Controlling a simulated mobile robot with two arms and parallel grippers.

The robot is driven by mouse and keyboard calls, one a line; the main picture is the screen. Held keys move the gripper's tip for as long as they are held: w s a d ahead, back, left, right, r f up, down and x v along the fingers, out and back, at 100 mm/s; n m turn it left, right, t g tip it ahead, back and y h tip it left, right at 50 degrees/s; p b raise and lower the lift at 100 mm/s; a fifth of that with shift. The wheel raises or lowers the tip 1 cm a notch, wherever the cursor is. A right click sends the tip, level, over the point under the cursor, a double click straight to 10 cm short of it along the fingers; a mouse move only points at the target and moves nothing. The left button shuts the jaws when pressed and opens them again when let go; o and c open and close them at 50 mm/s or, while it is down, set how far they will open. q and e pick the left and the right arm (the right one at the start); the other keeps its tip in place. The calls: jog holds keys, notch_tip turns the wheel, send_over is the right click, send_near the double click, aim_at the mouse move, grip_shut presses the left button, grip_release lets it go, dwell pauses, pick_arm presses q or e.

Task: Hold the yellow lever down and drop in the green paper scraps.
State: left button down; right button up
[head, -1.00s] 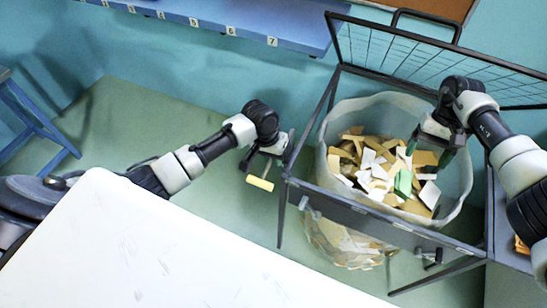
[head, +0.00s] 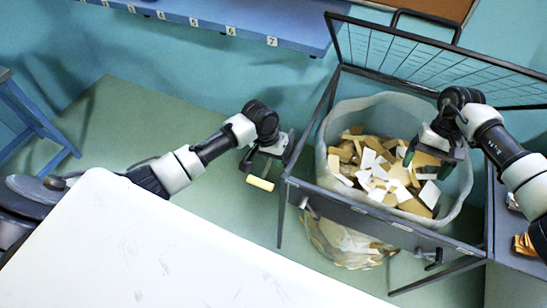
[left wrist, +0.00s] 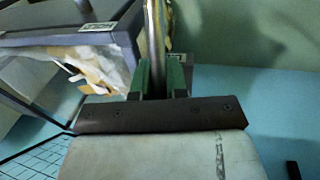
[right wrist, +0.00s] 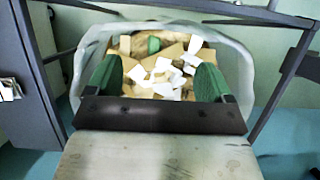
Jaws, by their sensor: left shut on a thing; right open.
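The yellow lever (head: 260,184) sticks out at the left of the bin stand. My left gripper (head: 263,172) is shut on it; its green-padded fingers (left wrist: 160,80) are close together in the left wrist view. My right gripper (head: 428,163) is open and empty above the clear bag (head: 463,180), with its green fingers wide apart in the right wrist view (right wrist: 155,85). A green paper scrap (right wrist: 153,45) lies on the pile inside the bag in the right wrist view. The head view does not clearly show this scrap.
The dark stand frame (head: 385,215) surrounds the bag, and its mesh lid (head: 400,60) stands raised behind. White and tan scraps (head: 372,170) fill the bag. A grey unit with brown pieces (head: 523,243) stands at the right. A white table (head: 160,250) is in front.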

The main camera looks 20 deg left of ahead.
pick_arm(q)
jog(key=s+f, duration=0.2)
jog(key=f, duration=0.1)
jog(key=shift+g, duration=0.4)
pick_arm(e)
jog(key=s, duration=2.6)
jog(key=shift+s+f, duration=0.3)
jog(key=shift+f, duration=0.15)
pick_arm(q)
jog(key=shift+w+a+r, duration=0.15)
jog(key=shift+w+r, duration=0.2)
jog(key=shift+r, duration=0.45)
jog(key=shift+w+a+r, duration=0.1)
jog(key=shift+w+r, duration=0.25)
jog(key=shift+r, duration=0.4)
jog(key=shift+w+r, duration=0.1)
jog(key=shift+r, duration=0.25)
jog(key=shift+a+r, duration=0.1)
jog(key=shift+r, duration=0.15)
pick_arm(e)
jog(key=shift+w, duration=0.7)
pick_arm(q)
jog(key=c, duration=1.5)
grip_release()
jog(key=o, duration=0.4)
jog(key=shift+a, duration=0.2)
pick_arm(e)
jog(key=shift+a, duration=0.35)
